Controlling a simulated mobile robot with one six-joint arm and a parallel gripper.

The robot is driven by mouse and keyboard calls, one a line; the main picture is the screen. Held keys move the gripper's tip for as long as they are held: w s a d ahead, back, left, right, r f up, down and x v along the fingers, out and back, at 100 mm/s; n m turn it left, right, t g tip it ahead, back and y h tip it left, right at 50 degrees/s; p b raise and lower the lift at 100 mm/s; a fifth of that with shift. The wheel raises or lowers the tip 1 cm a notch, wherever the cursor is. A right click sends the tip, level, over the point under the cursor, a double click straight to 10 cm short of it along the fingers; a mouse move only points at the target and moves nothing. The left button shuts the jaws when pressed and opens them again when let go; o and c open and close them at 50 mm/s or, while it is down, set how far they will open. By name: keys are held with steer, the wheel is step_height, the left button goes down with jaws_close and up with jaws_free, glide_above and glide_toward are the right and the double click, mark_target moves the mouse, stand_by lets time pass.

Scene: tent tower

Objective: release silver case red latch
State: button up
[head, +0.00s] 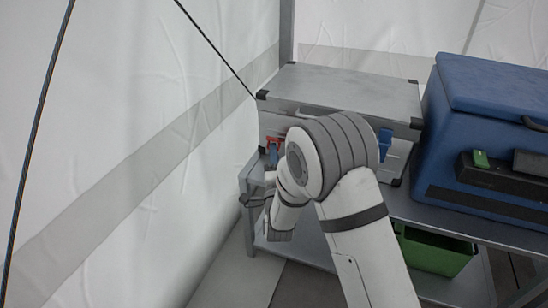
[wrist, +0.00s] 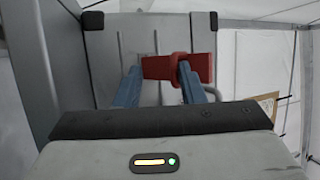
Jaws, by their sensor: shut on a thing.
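The silver case (head: 345,90) stands on the shelf table at the back, with black corner pieces. Its red latch (head: 272,146) shows at the left of its front, partly hidden by my arm. In the wrist view the red latch (wrist: 160,67) lies between the blue fingers of my gripper (wrist: 156,80), against the grey case face (wrist: 110,50). My gripper is shut on the red latch, with the right finger against its thicker right part. A blue latch (head: 385,142) shows on the right of the case front.
A blue cooler box (head: 490,110) stands right of the case, with a black holder and a green item (head: 481,158) on its front. A green crate (head: 432,252) sits on the lower shelf. The white tent wall (head: 130,130) is close on the left.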

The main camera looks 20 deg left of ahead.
steer(key=shift+w+d+r, duration=0.15)
steer(key=shift+w+d, duration=0.05)
steer(key=shift+d, duration=0.05)
steer(key=p+v, duration=0.2)
steer(key=v, duration=0.6)
steer(key=shift+a, duration=0.25)
steer(key=shift+s, duration=0.15)
steer(key=w+d+r+n+g+h+p, duration=0.35)
steer(key=d+r+p, duration=0.55)
steer(key=r, duration=0.4)
steer(key=w+d+r+n+g+h+p, duration=0.2)
steer(key=w+d+r+g+p, duration=0.15)
steer(key=d+r+p, duration=0.6)
steer(key=s+d+r+n+g+h+p, duration=0.1)
steer(key=s+d+r+n+g+p, duration=0.2)
steer(key=s+d+r+p, duration=0.6)
steer(key=s+d+r+n+g+h+p, duration=0.2)
steer(key=s+d+r+g+p, duration=0.4)
steer(key=s+d+r+p, duration=0.4)
steer(key=s+r+n+p, duration=0.1)
steer(key=s+r, duration=0.5)
steer(key=r, duration=0.1)
steer(key=shift+s+g, duration=0.35)
steer(key=shift+g, duration=0.05)
